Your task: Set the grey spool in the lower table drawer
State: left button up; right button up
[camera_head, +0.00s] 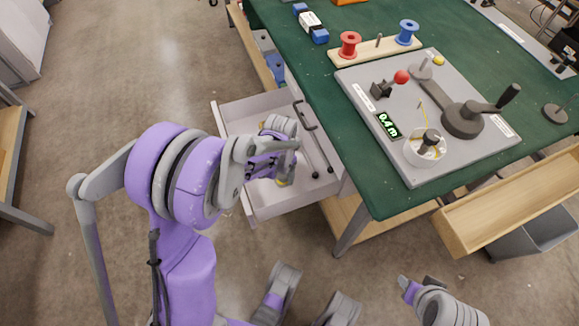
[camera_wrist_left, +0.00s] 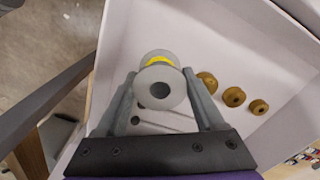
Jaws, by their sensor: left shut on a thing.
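The grey spool (camera_wrist_left: 160,88), with a band of yellow thread, is held between the two fingers of my left gripper (camera_head: 284,172). One round flange with a dark central hole faces the wrist camera. In the head view the hand hides most of the spool. The pale drawer (camera_head: 300,202) under the green table is pulled open. My left gripper is over this drawer; the drawer floor (camera_wrist_left: 205,30) shows behind the spool. Whether the spool touches the floor I cannot tell. My right gripper (camera_head: 408,287) is low at the right, its fingers unclear.
Several brass weights (camera_wrist_left: 233,97) and dark rods (camera_head: 315,140) lie in the drawer. The green table (camera_head: 358,192) holds a grey winding board (camera_head: 400,165), a red spool (camera_head: 349,45) and a blue spool (camera_head: 407,32). A wooden tray (camera_head: 510,205) juts out at right.

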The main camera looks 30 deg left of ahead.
pick_arm(q)
notch_tip(320, 180, down, 8)
jog(key=shift+r+b, duration=0.1)
jog(key=shift+b, duration=0.9)
jog(key=o, duration=1.1)
